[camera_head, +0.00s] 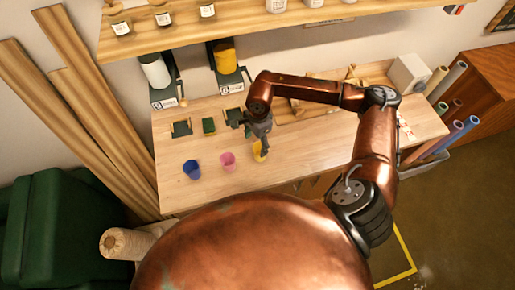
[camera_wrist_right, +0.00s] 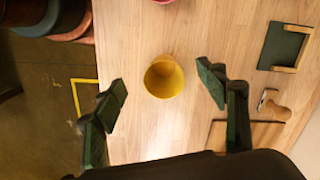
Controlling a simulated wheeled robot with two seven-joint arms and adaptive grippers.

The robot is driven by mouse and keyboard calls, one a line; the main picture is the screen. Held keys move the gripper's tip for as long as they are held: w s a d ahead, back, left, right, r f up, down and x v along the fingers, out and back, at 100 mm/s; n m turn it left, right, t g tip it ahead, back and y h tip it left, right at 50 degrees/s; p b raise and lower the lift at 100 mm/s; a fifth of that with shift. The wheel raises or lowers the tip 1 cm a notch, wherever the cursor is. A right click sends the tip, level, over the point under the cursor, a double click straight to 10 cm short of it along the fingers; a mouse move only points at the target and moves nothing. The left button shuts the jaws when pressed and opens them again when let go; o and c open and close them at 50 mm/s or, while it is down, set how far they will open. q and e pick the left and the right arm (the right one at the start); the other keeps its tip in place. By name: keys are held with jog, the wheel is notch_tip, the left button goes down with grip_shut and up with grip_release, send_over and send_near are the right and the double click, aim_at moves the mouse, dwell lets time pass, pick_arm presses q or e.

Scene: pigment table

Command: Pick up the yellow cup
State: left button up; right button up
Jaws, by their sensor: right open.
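The yellow cup (camera_head: 258,155) stands on the wooden table near its front edge, partly hidden by my right gripper in the head view. In the right wrist view the yellow cup (camera_wrist_right: 164,77) is seen from above and looks empty. My right gripper (camera_head: 260,137) is over the cup. In the wrist view its two green-padded fingers (camera_wrist_right: 168,90) are spread wide, one on each side of the cup, with a gap to both. A pink cup (camera_head: 227,161) and a blue cup (camera_head: 192,169) stand in a row to the left. My left gripper is not in view.
The wooden table (camera_head: 310,150) has clear room right of the yellow cup. Green-and-wood holders (camera_head: 181,128) stand behind the cups. In the wrist view a wooden-handled tool (camera_wrist_right: 272,105) lies right of the fingers. A shelf (camera_head: 175,35) with jars hangs above the back.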

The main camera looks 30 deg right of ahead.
aim_at(260, 143)
jog(key=shift+h, duration=0.3)
jog(key=f+p, duration=0.1)
jog(key=f, duration=0.1)
jog(key=d+f, duration=0.1)
jog(key=f, duration=0.1)
jog(key=d+f+p, duration=0.1)
jog(key=f, duration=0.1)
jog(key=shift+w+f+p, duration=0.1)
jog(key=shift+f+p, duration=0.25)
jog(key=shift+f, duration=0.45)
jog(key=shift+c, duration=1)
jog(key=c, duration=1)
